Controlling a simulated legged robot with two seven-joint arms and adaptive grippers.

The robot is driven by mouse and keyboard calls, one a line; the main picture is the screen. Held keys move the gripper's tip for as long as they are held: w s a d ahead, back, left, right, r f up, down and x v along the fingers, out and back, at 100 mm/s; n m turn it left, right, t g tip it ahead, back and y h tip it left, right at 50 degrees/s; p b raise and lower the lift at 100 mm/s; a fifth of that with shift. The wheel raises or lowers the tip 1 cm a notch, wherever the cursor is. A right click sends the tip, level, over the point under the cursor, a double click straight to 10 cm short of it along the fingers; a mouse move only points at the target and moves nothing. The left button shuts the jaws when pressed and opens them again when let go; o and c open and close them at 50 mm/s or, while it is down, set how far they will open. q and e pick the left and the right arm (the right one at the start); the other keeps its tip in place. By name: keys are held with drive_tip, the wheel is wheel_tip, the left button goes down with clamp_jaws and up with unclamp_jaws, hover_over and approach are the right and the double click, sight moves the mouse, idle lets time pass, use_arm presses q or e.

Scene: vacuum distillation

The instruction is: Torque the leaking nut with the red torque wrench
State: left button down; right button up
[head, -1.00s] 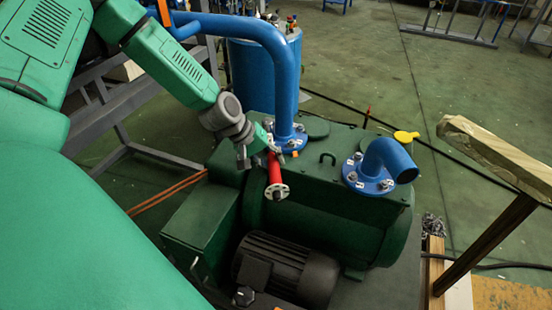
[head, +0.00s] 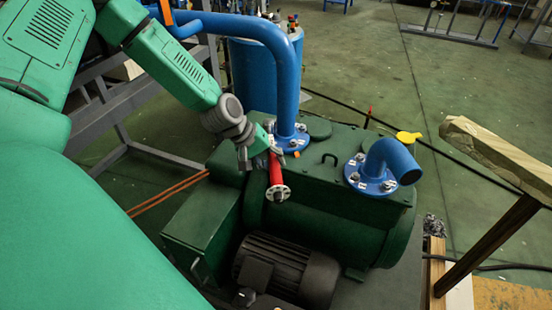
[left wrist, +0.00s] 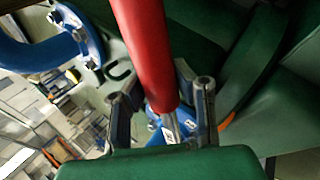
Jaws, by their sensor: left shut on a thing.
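The red torque wrench (head: 276,174) is in my left gripper (head: 259,157), beside the blue pipe's bolted flange (head: 294,142) on top of the green pump. Its round pale end points toward the camera. In the left wrist view the wrench's red handle (left wrist: 146,50) runs up from between the fingers of my left gripper (left wrist: 160,100). The metal head end lies close to the blue flange (left wrist: 158,112). Which nut leaks, and whether the head sits on a nut, I cannot tell. My right gripper is not in view.
A second blue elbow pipe (head: 388,164) stands on its own flange at the right of the pump lid. A wooden-topped rail (head: 490,155) rises at the right. A black motor (head: 285,268) sits in front. A yellow cap (head: 408,137) is behind.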

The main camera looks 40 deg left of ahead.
use_arm(q)
drive_tip(key=shift+w+f, duration=0.1)
drive_tip(key=shift+f, duration=0.1)
drive_tip(key=shift+d+f+b, duration=0.1)
drive_tip(key=shift+b, duration=0.2)
drive_tip(key=shift+d+f, duration=0.2)
drive_tip(key=shift+f, duration=0.05)
drive_tip(key=shift+a, duration=0.15)
